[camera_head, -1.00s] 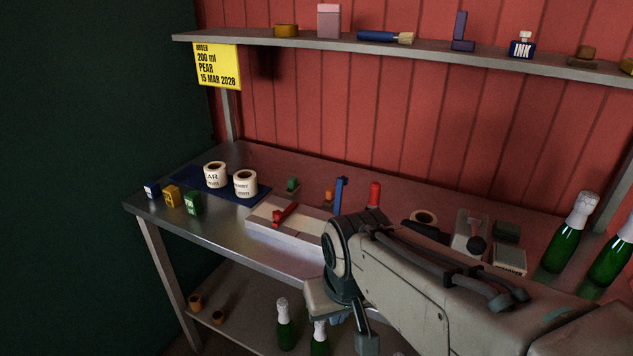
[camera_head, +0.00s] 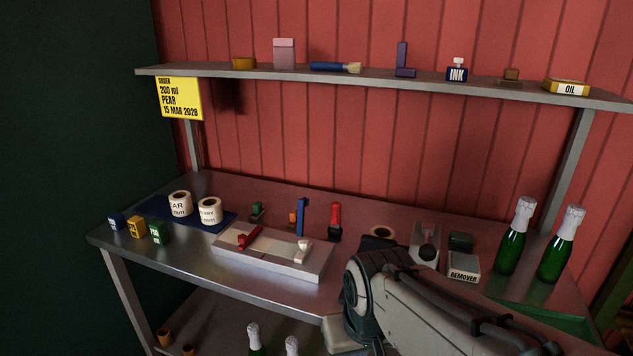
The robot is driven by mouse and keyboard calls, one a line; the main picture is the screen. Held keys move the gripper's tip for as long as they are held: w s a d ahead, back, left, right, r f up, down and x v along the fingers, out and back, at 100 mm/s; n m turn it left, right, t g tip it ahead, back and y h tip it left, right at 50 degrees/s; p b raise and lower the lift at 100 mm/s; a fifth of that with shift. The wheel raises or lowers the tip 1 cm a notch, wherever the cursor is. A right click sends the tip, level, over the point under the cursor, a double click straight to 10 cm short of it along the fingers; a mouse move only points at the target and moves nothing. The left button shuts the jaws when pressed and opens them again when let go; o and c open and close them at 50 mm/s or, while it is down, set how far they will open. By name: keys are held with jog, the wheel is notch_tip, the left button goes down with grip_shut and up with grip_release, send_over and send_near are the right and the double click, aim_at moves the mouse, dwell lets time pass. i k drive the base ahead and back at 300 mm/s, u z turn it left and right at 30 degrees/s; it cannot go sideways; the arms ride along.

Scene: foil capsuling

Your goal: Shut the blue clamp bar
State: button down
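The blue clamp bar (camera_head: 301,217) stands upright on the workbench, behind the pale fixture block (camera_head: 265,262). A small orange piece (camera_head: 292,218) is at its foot. A red clamp (camera_head: 335,220) stands upright to its right on a dark base, and a small green clamp (camera_head: 258,211) sits low to its left. On the block lie a red bar (camera_head: 249,238) and a cream-coloured piece (camera_head: 303,252). My arm reaches in from the lower right, in front of the bench.
Label rolls (camera_head: 209,211) and small boxes (camera_head: 136,227) stand at the left of the bench. A remover box (camera_head: 463,267), a grey device (camera_head: 425,245) and green bottles (camera_head: 514,238) stand at the right. A shelf (camera_head: 350,79) runs above. More bottles are underneath.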

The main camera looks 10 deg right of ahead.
aim_at(303, 203)
jog(key=z, duration=0.15)
jog(key=i, duration=0.95)
jog(key=u, duration=0.25)
